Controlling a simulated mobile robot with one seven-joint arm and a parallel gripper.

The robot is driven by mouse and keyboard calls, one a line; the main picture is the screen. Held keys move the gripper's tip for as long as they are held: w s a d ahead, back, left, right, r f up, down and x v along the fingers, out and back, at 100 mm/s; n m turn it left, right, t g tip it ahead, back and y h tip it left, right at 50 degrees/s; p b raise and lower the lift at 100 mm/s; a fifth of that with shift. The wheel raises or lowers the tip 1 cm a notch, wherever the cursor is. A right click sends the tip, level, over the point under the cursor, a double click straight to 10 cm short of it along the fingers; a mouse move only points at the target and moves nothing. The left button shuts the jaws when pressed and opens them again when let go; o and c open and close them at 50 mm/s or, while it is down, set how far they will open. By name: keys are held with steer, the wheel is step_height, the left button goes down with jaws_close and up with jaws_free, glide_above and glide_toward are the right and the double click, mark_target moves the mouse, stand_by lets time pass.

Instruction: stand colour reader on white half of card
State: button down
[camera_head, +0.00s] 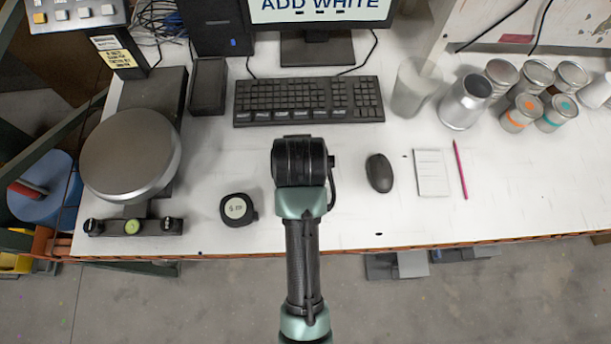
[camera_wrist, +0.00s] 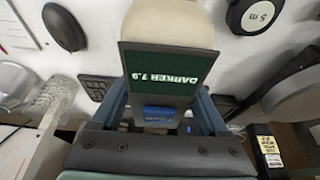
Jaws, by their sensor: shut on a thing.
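The colour reader (camera_wrist: 160,72) fills the middle of the wrist view. It has a dark screen with upside-down text reading "DARKER 7.9", a blue button below it and a cream rounded body behind. My gripper (camera_wrist: 163,108) is shut on it, with a finger on each side. In the head view my dark wrist (camera_head: 300,162) is over the table between the tape measure and the mouse and hides the reader. The card with its white half cannot be made out in either view. Whether the reader touches anything below cannot be told.
A tape measure (camera_head: 238,209) lies left of my wrist, a mouse (camera_head: 379,172) and notepad (camera_head: 432,173) right. A keyboard (camera_head: 308,101) lies behind. A scale with a round plate (camera_head: 130,155) stands left. Several cans (camera_head: 535,75) and a metal jug (camera_head: 464,103) stand back right.

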steer(key=shift+w+f+p, duration=0.1)
steer(key=shift+f+p, duration=0.25)
steer(key=shift+f, duration=2.75)
steer(key=shift+f, duration=0.15)
jaws_free()
